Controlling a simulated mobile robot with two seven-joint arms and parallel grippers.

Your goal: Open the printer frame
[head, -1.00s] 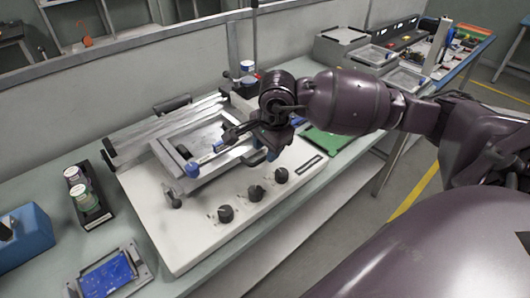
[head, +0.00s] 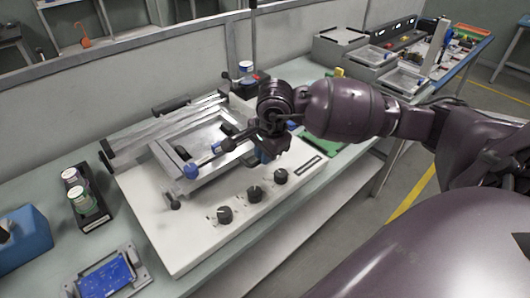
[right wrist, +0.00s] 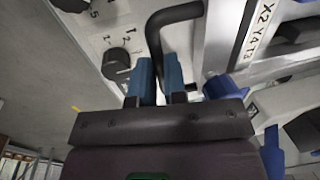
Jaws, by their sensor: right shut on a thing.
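The printer (head: 190,240) is a pale flat box on the bench with black knobs on its front panel. Its metal printer frame (head: 168,160) lies over the top, with a blue knob (head: 191,171) at its near corner. My right gripper (head: 264,153) is at the frame's right front side. In the right wrist view its blue fingers (right wrist: 160,82) are shut on a black bent handle (right wrist: 155,30). The exact grip contact is partly hidden by the fingers. Whether the frame is lifted cannot be told. My left gripper is not in view.
A black holder with jars (head: 90,215) stands left of the printer. A blue box (head: 25,238) and a blue circuit board (head: 105,278) are at the front left. Grey trays (head: 400,82) stand at the back right. A wall panel runs behind the bench.

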